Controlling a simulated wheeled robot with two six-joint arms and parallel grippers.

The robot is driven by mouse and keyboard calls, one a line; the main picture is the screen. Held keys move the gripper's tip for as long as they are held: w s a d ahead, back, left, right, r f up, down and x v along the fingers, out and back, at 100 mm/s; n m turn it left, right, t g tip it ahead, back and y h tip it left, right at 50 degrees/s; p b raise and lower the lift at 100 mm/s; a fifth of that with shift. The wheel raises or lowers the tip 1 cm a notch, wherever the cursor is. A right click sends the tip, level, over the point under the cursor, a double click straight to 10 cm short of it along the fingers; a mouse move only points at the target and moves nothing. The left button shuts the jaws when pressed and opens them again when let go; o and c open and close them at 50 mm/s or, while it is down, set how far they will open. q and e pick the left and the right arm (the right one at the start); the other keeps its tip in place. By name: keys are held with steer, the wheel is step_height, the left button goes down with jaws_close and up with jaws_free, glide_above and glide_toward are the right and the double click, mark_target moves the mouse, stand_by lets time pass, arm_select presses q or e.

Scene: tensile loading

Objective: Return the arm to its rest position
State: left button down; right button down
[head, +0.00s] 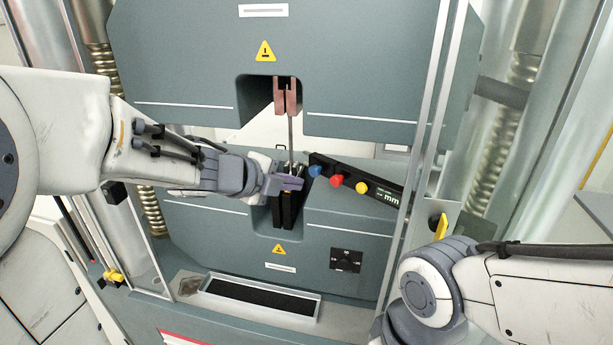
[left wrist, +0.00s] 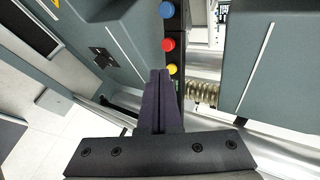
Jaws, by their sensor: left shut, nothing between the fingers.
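My left arm reaches in from the left of the head view. Its gripper (head: 292,184) is shut and empty, just in front of the lower jaws (head: 287,212) of the testing machine. The same shut fingers (left wrist: 160,78) point toward the button panel in the left wrist view. A thin metal specimen (head: 291,135) stands upright between the copper-coloured upper jaws (head: 286,98) and the lower jaws. Its lower end is partly hidden by my gripper. Part of my right arm (head: 430,285) shows at the lower right; its gripper is out of view.
A black panel (head: 383,189) with blue, red and yellow buttons and an mm display sits right of my left gripper. Clear guard frames (head: 432,120) and metal columns flank the machine. A shallow tray (head: 262,296) lies below. Open room lies in front of the machine.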

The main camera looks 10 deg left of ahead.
arm_select(q)
steer(key=s+d+f+n+g+y+b, duration=0.3)
steer(key=s+d+f+n+y+b, duration=0.15)
steer(key=s+f+n, duration=0.65)
steer(key=s+d+f+n+g, duration=0.2)
steer(key=s+f+g, duration=0.1)
steer(key=s, duration=0.5)
steer(key=s+d+f+n+g+b, duration=0.1)
steer(key=s+d+f+n+g, duration=0.1)
steer(key=s, duration=0.6)
step_height(320, 180, down, 2)
steer(key=shift+s+d+n+g, duration=0.4)
steer(key=shift+n+g, duration=0.3)
steer(key=shift+g, duration=0.5)
